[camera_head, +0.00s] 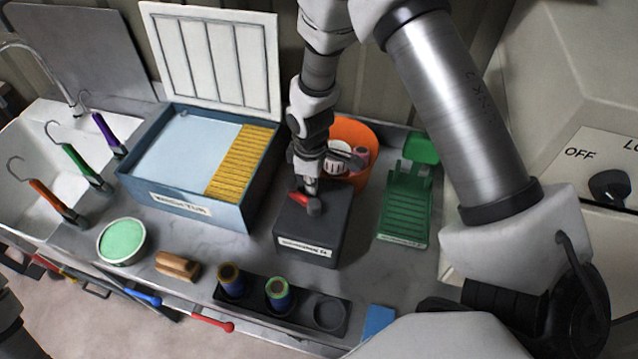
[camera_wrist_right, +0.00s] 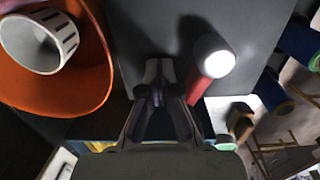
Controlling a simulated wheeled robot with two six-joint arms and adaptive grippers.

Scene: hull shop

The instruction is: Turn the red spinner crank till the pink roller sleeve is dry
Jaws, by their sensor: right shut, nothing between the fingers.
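The red crank (camera_head: 303,201) is on top of a dark grey labelled box (camera_head: 318,229). In the right wrist view the red crank (camera_wrist_right: 201,84) shows close beside the fingers, with a pale round end. My right gripper (camera_head: 311,188) points down over the box, shut and empty; its fingertips (camera_wrist_right: 160,70) are just beside the crank, and contact cannot be told. The orange bucket (camera_head: 362,133) stands behind the box. In it are a white slotted part (camera_head: 337,160) and a pink piece (camera_head: 359,156), likely the roller sleeve, partly hidden by the arm. My left gripper is not in view.
A blue tray (camera_head: 180,205) with a ribbed yellow part stands left of the box, and a green ribbed tray (camera_head: 405,207) stands right. In front are a black holder (camera_head: 259,299) with two rolls, a wooden block (camera_head: 177,266) and a green-topped bowl (camera_head: 122,240).

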